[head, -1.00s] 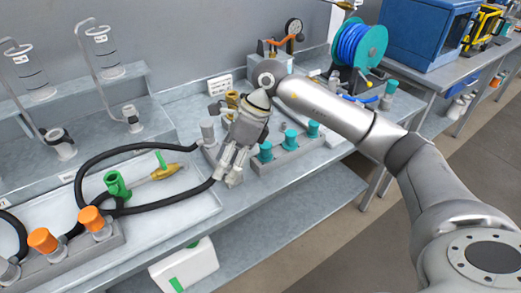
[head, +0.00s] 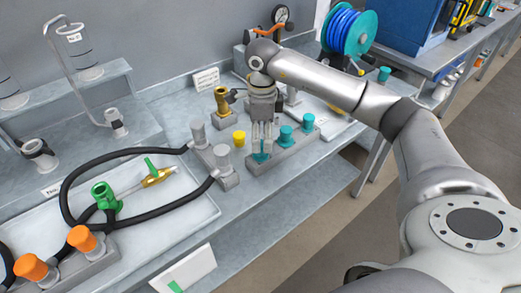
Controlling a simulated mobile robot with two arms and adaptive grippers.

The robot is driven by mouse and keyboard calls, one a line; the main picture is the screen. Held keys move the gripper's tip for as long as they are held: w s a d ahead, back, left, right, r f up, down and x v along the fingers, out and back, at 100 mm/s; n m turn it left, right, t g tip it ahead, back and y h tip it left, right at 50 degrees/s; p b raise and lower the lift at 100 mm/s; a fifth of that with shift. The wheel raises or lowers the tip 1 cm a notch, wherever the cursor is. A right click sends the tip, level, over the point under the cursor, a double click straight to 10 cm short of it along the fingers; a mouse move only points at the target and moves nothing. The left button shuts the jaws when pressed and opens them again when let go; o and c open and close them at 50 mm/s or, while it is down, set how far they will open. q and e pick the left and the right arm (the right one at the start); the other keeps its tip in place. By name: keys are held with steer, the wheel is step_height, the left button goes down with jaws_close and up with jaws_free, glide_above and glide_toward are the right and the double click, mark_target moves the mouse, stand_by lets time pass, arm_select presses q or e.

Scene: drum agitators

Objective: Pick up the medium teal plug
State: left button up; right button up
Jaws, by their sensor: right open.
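Three teal plugs stand in a row in a grey rack (head: 288,153) near the table's front edge. The left teal plug (head: 261,157) is partly hidden by my right gripper (head: 262,145). The middle teal plug (head: 286,135) and the right teal plug (head: 308,122) stand clear of it. I cannot tell surely from their sizes which is the medium one. My right gripper points down with its open fingers at the left plug, seemingly one on each side; contact is not clear. My left gripper is not in view.
A yellow plug (head: 239,138) and a brass fitting (head: 221,99) stand close left of the gripper. A grey block with grey plugs (head: 223,156) and black hoses is left of the rack. A blue hose reel (head: 347,33) stands behind.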

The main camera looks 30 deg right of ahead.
mark_target(261, 153)
steer(key=shift+w+a+f+p, duration=0.1)
steer(key=shift+f+p, duration=0.2)
steer(key=shift+f, duration=0.3)
steer(key=shift+w+a+f+p, duration=0.1)
steer(key=shift+f+p, duration=0.2)
steer(key=shift+f, duration=0.25)
step_height(261, 153, down, 3)
steer(key=shift+r, duration=0.15)
steer(key=shift+w, duration=0.1)
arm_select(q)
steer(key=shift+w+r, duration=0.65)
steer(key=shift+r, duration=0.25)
arm_select(e)
steer(key=c, duration=1.1)
